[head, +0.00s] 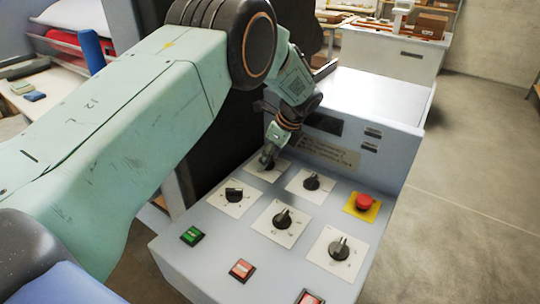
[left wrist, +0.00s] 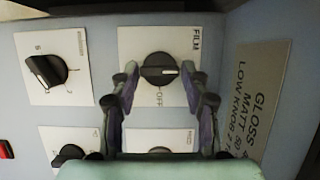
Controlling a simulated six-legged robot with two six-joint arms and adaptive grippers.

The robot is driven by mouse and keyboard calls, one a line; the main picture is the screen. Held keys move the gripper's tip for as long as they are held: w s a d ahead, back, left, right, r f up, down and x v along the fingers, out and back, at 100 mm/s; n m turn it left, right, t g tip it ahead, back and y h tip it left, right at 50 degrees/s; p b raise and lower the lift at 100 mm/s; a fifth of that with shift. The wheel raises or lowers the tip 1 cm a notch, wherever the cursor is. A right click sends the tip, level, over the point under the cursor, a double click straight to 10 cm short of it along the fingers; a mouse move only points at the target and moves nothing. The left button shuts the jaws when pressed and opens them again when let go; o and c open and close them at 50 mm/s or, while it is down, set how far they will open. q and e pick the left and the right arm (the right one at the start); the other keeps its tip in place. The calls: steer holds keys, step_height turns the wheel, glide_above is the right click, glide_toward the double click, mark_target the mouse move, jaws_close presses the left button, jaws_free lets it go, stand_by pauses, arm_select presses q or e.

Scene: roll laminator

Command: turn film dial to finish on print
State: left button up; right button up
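The film dial (left wrist: 158,70) is a round black knob on a white card marked FILM. A white line on the knob points right in the left wrist view, toward the FILM lettering. OFF is printed below the knob there; other marks are hidden or unreadable. My left gripper (left wrist: 160,72) has one fingertip on each side of the knob, with small gaps visible, so it looks open around it. In the head view my left gripper (head: 269,158) reaches down over the dial's card (head: 262,174) and largely covers the knob. My right gripper is not in view.
A plate (left wrist: 262,100) beside the dial reads GLOSS, MATT and LOW KNOB, partly legible. Several other black dials (head: 283,218) sit close by. A red emergency button (head: 363,202) is at the right, and green (head: 192,236) and red (head: 242,270) buttons line the front.

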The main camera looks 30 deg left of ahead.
arm_select(q)
steer(key=o, duration=0.3)
steer(key=v, duration=1.2)
stand_by(0.4)
